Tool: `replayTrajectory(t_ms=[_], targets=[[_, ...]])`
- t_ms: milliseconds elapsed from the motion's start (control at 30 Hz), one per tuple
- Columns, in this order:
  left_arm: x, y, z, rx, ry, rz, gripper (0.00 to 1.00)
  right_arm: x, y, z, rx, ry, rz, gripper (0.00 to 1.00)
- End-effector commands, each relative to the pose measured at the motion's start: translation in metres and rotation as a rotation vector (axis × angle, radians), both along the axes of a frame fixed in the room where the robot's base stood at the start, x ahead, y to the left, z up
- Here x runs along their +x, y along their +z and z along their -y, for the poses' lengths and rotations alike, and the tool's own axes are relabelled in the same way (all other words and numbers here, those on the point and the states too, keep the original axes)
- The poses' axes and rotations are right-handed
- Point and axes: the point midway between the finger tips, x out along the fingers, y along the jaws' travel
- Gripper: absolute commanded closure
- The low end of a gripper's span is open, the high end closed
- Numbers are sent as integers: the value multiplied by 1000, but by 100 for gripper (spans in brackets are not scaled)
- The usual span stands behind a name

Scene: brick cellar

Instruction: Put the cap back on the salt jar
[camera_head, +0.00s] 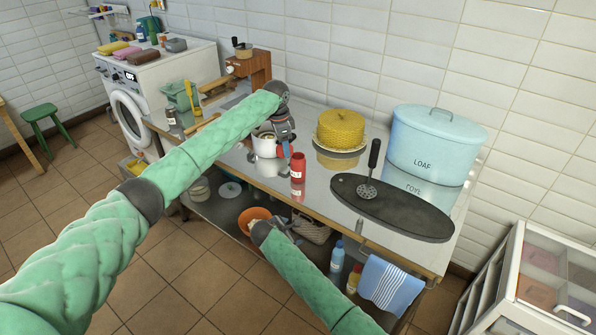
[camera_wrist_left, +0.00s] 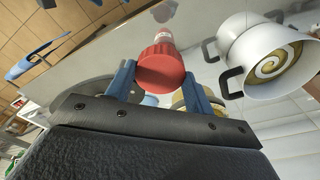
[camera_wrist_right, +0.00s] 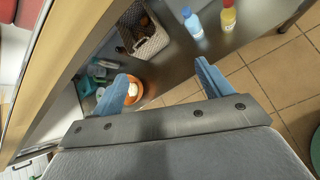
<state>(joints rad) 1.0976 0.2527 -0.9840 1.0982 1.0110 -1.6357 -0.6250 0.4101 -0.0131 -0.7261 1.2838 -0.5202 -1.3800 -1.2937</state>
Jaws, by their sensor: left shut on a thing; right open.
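My left gripper (camera_head: 284,143) is shut on a ridged red cap (camera_wrist_left: 160,70). It holds the cap above the table, just left of and close to the top of the salt jar. The red salt jar (camera_head: 298,174), with a white label, stands upright on the metal table; in the left wrist view the jar (camera_wrist_left: 163,13) shows partly behind the cap. I cannot tell whether cap and jar touch. My right gripper (camera_wrist_right: 165,88) is open and empty, low in front of the table's front edge; it also shows in the head view (camera_head: 283,228).
A white pot (camera_head: 266,164) stands left of the jar. Below, an orange bowl (camera_head: 252,216) sits on the lower shelf.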

Motion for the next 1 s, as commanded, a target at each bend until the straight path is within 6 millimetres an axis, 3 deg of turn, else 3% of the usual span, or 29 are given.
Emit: replayTrajectory(t_ms=[33, 100, 300, 400, 600, 1000], targets=[[8, 9, 10, -3, -44, 0, 68, 15, 28, -7, -57, 33, 15, 22], [16, 14, 19, -5, -106, -1, 68, 30, 57, -13, -135, 72, 26, 22], [31, 27, 38, -11, -241, -2, 68, 65, 125, -28, -333, 154, 49, 22], [35, 31, 43, -13, -280, -1, 68, 80, 149, -33, -422, 185, 54, 22], [37, 32, 47, -14, -307, -1, 68, 99, 174, -37, -540, 222, 55, 22], [37, 33, 47, -14, -309, -1, 68, 102, 177, -38, -562, 229, 54, 22]])
